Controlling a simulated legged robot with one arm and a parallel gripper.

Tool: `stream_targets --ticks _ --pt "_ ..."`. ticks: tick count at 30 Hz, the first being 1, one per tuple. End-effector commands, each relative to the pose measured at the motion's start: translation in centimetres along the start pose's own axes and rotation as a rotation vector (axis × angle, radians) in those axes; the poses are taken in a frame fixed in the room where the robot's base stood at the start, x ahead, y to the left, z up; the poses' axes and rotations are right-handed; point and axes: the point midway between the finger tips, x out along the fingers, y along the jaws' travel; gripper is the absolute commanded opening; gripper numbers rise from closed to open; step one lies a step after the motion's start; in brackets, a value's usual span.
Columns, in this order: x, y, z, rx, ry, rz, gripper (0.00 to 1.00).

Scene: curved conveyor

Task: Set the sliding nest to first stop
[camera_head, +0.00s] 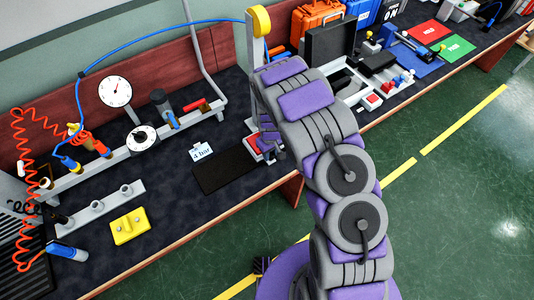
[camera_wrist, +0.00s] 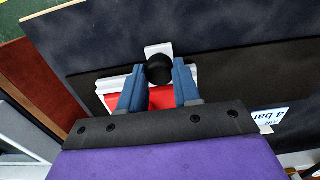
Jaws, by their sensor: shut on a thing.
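The sliding nest (camera_head: 256,147) is a small white-edged block with a red inside. It sits at the right end of a flat black track (camera_head: 222,172) on the dark bench top, partly hidden by my arm. In the wrist view the nest (camera_wrist: 104,87) has a round black knob (camera_wrist: 159,69) on a pale tab. My gripper (camera_wrist: 158,78) has its blue fingers on both sides of the knob, shut on it. The red part shows between and beside the fingers. The black track (camera_wrist: 225,72) also shows there. Stop marks cannot be made out.
A "4 bar" card (camera_head: 202,151) stands behind the track. An upright post with a yellow cap (camera_head: 259,20) rises close behind my arm. A yellow block (camera_head: 130,226) and gauges (camera_head: 115,92) are to the left. An open black case (camera_head: 331,45) is at the right.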

Motion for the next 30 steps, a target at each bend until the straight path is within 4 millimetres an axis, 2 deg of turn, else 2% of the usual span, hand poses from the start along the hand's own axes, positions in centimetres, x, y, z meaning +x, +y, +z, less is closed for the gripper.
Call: stream_targets --ticks 7,8,15,24,26,30 --pt "-0.1 0.0 -0.1 0.000 0.002 0.001 0.00" --pt "-0.1 0.0 -0.1 0.000 0.001 0.001 0.35" --pt "0.0 0.0 -0.1 0.000 0.001 0.000 0.58" --pt "-0.3 0.0 -0.1 0.000 0.001 0.000 0.58" --pt "-0.8 0.0 -0.1 0.000 0.002 0.000 0.58" --pt "-3.0 0.0 -0.2 0.001 0.004 0.001 0.58"
